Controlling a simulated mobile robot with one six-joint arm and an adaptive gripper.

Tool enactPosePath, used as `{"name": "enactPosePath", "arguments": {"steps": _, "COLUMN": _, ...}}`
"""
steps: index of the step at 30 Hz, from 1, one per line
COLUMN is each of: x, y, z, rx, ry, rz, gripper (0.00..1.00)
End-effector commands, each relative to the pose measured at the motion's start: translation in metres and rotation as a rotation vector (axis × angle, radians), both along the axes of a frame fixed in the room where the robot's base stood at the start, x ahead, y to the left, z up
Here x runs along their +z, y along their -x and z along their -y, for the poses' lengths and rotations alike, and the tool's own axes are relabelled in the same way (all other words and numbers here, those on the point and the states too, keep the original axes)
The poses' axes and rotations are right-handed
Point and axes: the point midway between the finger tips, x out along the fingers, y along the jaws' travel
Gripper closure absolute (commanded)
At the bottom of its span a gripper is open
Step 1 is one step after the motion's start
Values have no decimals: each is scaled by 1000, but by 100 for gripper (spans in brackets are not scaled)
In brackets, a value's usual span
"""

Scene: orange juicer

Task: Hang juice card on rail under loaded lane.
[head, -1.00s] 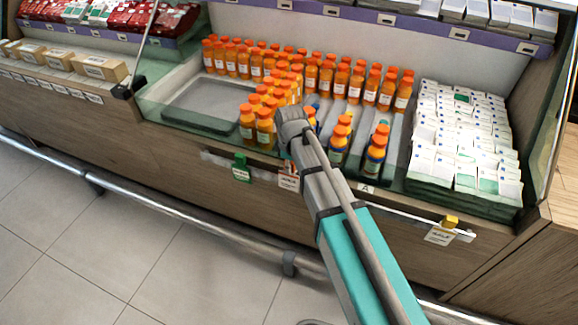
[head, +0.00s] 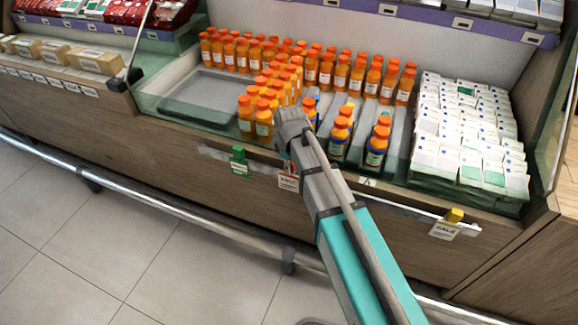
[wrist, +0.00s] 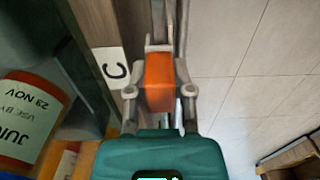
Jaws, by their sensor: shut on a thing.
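My gripper (wrist: 160,88) is shut on the orange clip (wrist: 160,72) of the juice card. In the head view the white card (head: 288,182) shows below my wrist, in front of the case's wooden face at the rail. I cannot tell whether the clip touches the rail. The pale rail (head: 405,208) runs along the case front. Orange juice bottles (head: 264,124) fill a lane to the front edge, just left of my wrist. A label with the letter C (wrist: 112,68) is left of the clip in the wrist view.
A green-clipped card (head: 240,162) hangs left of my gripper, and a yellow-clipped card (head: 446,228) hangs at the right. Blue-based bottles (head: 376,152) stand in the lanes to the right. A metal bumper bar (head: 180,217) runs low along the front.

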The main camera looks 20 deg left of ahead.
Motion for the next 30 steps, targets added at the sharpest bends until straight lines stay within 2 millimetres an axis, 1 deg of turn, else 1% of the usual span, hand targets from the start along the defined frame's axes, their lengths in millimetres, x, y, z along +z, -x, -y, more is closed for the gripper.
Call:
{"name": "enactPosePath", "arguments": {"steps": 4, "x": 0, "y": 0, "z": 0, "rx": 0, "ry": 0, "rz": 0, "gripper": 100}}
{"name": "enactPosePath", "arguments": {"steps": 5, "x": 0, "y": 0, "z": 0, "rx": 0, "ry": 0, "rz": 0, "gripper": 64}}
{"name": "enactPosePath", "arguments": {"steps": 9, "x": 0, "y": 0, "z": 0, "rx": 0, "ry": 0, "rz": 0, "gripper": 38}}
{"name": "enactPosePath", "arguments": {"steps": 10, "x": 0, "y": 0, "z": 0, "rx": 0, "ry": 0, "rz": 0, "gripper": 33}}
{"name": "enactPosePath", "arguments": {"steps": 11, "x": 0, "y": 0, "z": 0, "rx": 0, "ry": 0, "rz": 0, "gripper": 30}}
{"name": "enactPosePath", "arguments": {"steps": 23, "x": 0, "y": 0, "z": 0, "rx": 1, "ry": 0, "rz": 0, "gripper": 30}}
{"name": "enactPosePath", "arguments": {"steps": 30, "x": 6, "y": 0, "z": 0, "rx": 1, "ry": 0, "rz": 0, "gripper": 30}}
